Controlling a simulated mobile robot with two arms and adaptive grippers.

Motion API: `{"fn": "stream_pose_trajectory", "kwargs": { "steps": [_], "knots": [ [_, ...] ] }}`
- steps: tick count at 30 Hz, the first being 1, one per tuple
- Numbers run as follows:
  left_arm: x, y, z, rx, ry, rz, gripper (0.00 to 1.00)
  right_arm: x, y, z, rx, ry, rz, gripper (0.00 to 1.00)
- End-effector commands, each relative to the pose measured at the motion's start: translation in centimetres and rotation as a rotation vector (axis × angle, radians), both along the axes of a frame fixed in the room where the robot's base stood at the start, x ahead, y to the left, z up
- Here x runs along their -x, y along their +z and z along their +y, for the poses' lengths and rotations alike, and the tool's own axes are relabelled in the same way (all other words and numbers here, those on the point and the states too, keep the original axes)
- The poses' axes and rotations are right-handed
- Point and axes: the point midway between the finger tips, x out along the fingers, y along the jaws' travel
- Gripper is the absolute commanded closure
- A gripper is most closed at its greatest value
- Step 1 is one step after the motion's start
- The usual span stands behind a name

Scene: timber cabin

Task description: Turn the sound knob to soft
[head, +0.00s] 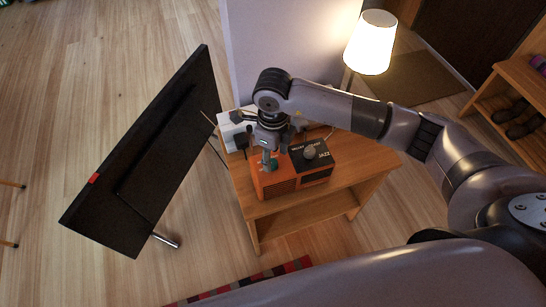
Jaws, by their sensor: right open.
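An orange and black radio (280,184) stands on a small wooden side table (350,172). Its dark top panel carries light lettering, with "JAZZ" readable, and a round grey knob (309,152). A small teal part (270,165) shows on the radio's left side, right at my gripper. My right gripper (268,158) points down over the left part of the radio, to the left of the grey knob. It is open; whether a finger touches the radio or the teal part cannot be told. The gripper hides part of the radio's top. My left gripper is out of view.
A white box-like object (232,132) stands behind the radio on the table's left. A lit lamp (371,42) rises behind the table. A large dark screen (150,150) leans at the left. A shoe rack (520,95) stands at the right.

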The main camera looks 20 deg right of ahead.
Motion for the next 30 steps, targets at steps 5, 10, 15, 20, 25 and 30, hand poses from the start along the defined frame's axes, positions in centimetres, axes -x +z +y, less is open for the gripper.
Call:
{"fn": "stream_pose_trajectory", "kwargs": {
  "steps": [5, 10, 15, 20, 25, 30],
  "knots": [
    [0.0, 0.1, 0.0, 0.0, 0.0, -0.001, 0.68, 0.0, -2.2, 0.0, -0.001, -0.001, 0.001, 0.54],
    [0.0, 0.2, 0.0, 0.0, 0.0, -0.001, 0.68, 0.0, -2.9, 0.0, -0.001, 0.0, 0.001, 0.54],
    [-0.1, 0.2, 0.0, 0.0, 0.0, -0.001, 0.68, 0.0, -2.9, 0.0, -0.001, 0.0, 0.0, 0.54],
    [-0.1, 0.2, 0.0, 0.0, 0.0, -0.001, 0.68, 0.0, -2.9, 0.0, -0.001, 0.0, 0.0, 0.61],
    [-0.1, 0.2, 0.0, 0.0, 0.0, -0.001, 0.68, 0.0, -2.9, 0.0, -0.001, 0.0, 0.0, 0.72],
    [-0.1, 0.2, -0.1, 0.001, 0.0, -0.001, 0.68, 0.0, -2.9, 0.1, -0.001, 0.0, 0.0, 0.83]
  ]
}}
